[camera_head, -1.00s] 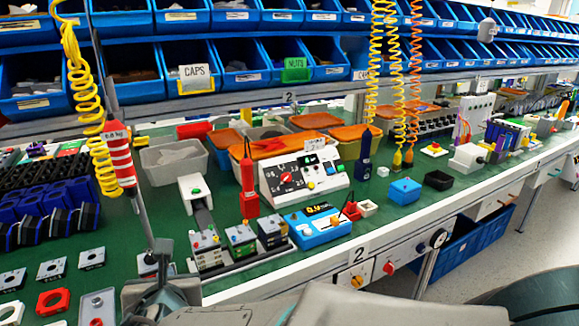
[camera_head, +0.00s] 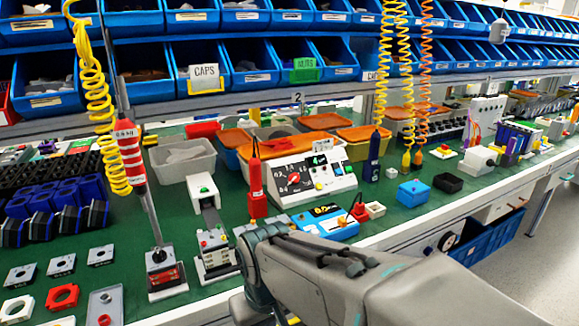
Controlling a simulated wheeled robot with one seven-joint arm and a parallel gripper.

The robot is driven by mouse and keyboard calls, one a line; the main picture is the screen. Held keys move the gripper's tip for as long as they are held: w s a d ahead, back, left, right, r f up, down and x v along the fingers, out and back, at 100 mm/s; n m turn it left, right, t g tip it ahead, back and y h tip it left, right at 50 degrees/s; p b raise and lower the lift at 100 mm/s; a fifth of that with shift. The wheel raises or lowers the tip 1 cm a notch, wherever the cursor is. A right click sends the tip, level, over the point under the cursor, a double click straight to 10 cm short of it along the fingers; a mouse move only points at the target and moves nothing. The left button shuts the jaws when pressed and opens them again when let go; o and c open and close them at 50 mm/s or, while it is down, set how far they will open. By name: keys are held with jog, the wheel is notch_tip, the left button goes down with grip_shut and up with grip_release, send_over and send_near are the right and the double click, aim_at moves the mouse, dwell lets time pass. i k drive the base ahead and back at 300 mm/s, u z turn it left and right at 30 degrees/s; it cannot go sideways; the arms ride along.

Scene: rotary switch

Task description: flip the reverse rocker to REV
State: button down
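A white sloped control console (camera_head: 300,178) stands on the green bench near the middle. It has a dark dial with a red centre on its left and several small coloured buttons. I cannot pick out the reverse rocker or its REV marking at this size, so its position cannot be read. My grey arm reaches in from the lower right, and its far end, where my gripper (camera_head: 252,262) would be, is in front of the bench edge below the console. The fingers do not show clearly and nothing is seen held.
A blue meter box (camera_head: 324,222) sits before the console. A red hanging tool (camera_head: 257,190) stands at its left and a dark blue one (camera_head: 374,158) at its right. A red-and-white tool (camera_head: 130,152) hangs at left. My arm hides part of the bench front.

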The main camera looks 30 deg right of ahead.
aim_at(337, 168)
jog(key=k, duration=1.35)
jog(key=z, duration=0.3)
jog(key=i, duration=0.3)
jog(key=z, duration=0.9)
jog(key=i, duration=1.35)
jog(key=u, duration=0.85)
jog(key=i, duration=0.25)
jog(key=u, duration=0.2)
